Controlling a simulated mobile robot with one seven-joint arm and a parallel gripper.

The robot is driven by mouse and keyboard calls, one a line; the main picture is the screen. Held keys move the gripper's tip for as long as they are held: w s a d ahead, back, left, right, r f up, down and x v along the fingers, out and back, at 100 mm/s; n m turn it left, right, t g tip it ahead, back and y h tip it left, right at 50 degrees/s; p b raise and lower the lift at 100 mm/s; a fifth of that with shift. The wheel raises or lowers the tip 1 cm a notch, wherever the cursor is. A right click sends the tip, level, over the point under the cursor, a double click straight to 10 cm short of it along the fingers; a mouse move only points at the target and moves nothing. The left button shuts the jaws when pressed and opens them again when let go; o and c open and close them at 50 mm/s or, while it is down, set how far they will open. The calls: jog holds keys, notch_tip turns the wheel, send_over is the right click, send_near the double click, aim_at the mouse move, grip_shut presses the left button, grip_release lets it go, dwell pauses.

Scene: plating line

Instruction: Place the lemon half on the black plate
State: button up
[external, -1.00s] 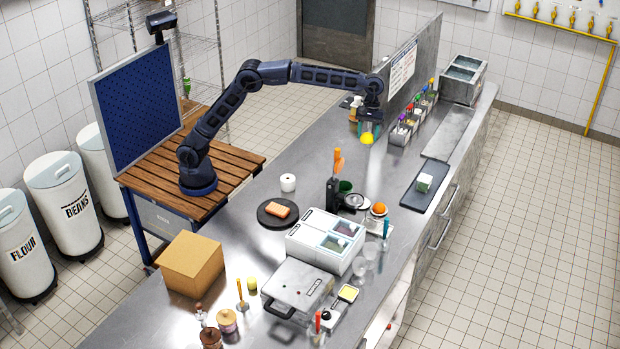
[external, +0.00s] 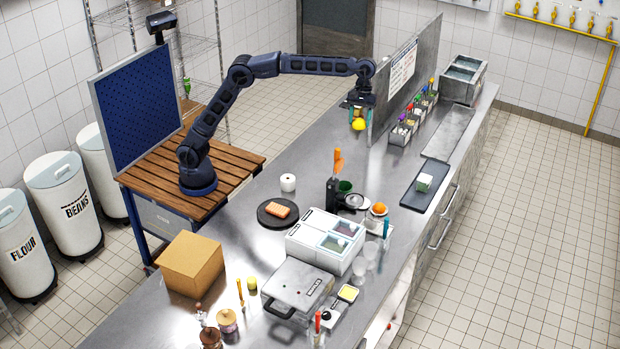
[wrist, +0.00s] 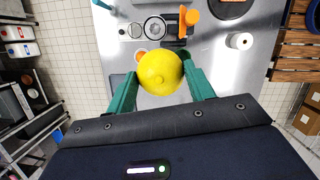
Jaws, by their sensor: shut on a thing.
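The yellow lemon half (external: 359,124) is held between the green fingers of my gripper (external: 360,117), raised above the far part of the steel counter. In the wrist view the lemon half (wrist: 160,73) sits between the two fingertips of my gripper (wrist: 160,80), its rounded side with a small nub facing the camera. The round black plate (external: 265,218) lies on the counter, well nearer the external camera than my gripper, and carries an orange-pink block (external: 278,210). In the wrist view part of a dark round plate (wrist: 228,6) shows at the top edge.
A white roll (external: 288,183) stands beside the plate. A black holder with an orange-handled tool (external: 338,162), a white two-lidded box (external: 325,240) and an orange half (external: 379,209) are nearby. A tall metal divider (external: 408,75) stands beside my gripper. The counter between gripper and roll is clear.

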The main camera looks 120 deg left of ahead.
jog(key=s+d+r, duration=0.2)
jog(key=s+d, duration=1)
send_over(279, 207)
notch_tip(279, 207, down, 3)
jog(key=f, duration=3.8)
jog(key=shift+s+a+f, duration=0.1)
jog(key=shift+s+a, duration=0.05)
jog(key=shift+a, duration=0.25)
jog(key=shift+f, duration=0.2)
jog(key=o, duration=1)
